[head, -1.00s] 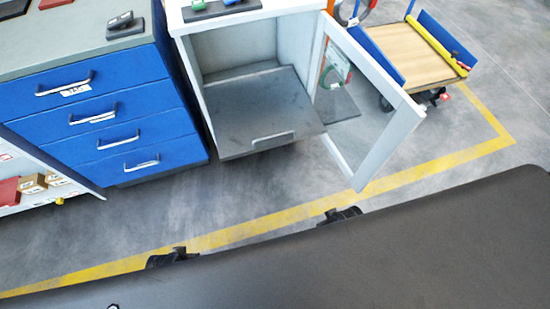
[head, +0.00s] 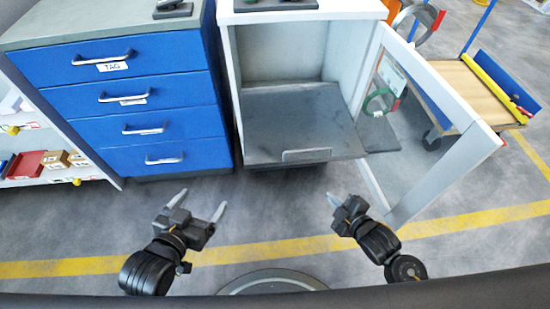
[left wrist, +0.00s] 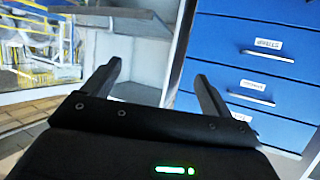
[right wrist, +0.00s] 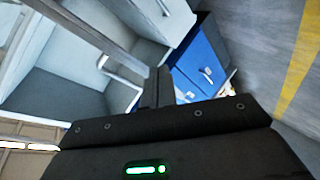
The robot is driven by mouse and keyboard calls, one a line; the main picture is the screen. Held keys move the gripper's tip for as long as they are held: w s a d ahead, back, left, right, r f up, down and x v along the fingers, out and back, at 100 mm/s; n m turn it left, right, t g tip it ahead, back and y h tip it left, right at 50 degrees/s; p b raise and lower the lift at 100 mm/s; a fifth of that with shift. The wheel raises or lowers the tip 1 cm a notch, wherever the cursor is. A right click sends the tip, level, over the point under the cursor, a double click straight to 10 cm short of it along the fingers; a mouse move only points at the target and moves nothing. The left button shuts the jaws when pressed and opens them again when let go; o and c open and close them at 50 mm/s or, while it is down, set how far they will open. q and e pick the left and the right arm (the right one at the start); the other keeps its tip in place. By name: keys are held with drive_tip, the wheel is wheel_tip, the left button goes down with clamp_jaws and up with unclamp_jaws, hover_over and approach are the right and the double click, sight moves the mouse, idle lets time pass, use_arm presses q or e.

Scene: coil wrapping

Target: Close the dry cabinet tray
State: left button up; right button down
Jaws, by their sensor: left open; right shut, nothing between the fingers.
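The dry cabinet (head: 232,70) has its framed glass door (head: 447,165) swung open to the right. Its dark grey tray (head: 295,118) is pulled out past the cabinet front, with a silver handle (head: 306,155) on the front edge. The tray looks empty. My left gripper (head: 203,199) is open and empty, in front of and left of the tray, apart from it. My right gripper (head: 333,199) is shut and empty, in front of the tray and right of its handle, near the door's lower edge. A silver handle (right wrist: 120,72) shows beyond its fingers in the right wrist view.
A blue drawer cabinet (head: 145,105) stands left of the dry cabinet; it also shows in the left wrist view (left wrist: 258,65). A trolley (head: 470,90) stands behind the door at right. A shelf with boxes (head: 45,165) is at far left. The floor in front is clear.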

sight(308, 160)
drive_tip(key=shift+w+a+r+n+t+y+b, duration=0.25)
drive_tip(key=shift+w+a+r+n+y, duration=0.7)
drive_tip(key=shift+w+n+y, duration=1.1)
drive_tip(key=shift+w+a+r+n+t+y+b, duration=0.1)
drive_tip(key=shift+w+a+r+n+y+b, duration=0.35)
drive_tip(key=shift+w+a+n+y, duration=1.25)
drive_tip(key=shift+w+a+r+n+t+y+b, duration=0.2)
drive_tip(key=shift+w+a+r+n+y, duration=0.7)
drive_tip(key=shift+w+n, duration=1.75)
use_arm(q)
drive_tip(key=s+d+r+m+t+h, duration=0.1)
drive_tip(key=r+t+h, duration=0.2)
drive_tip(key=r, duration=0.6)
drive_tip(key=s+d+r+t+h, duration=0.1)
drive_tip(key=d+r+t+h, duration=0.1)
drive_tip(key=r+t+h, duration=0.2)
wheel_tip(308, 160, up, 5)
drive_tip(key=t, duration=0.3)
drive_tip(key=shift+d+m, duration=0.2)
drive_tip(key=shift+m, duration=0.2)
use_arm(e)
drive_tip(key=shift+s+d+f+n, duration=0.1)
drive_tip(key=shift+s+d+n, duration=0.15)
drive_tip(key=shift+s+n, duration=0.4)
use_arm(q)
drive_tip(key=shift+f, duration=0.1)
use_arm(e)
drive_tip(key=shift+w, duration=0.1)
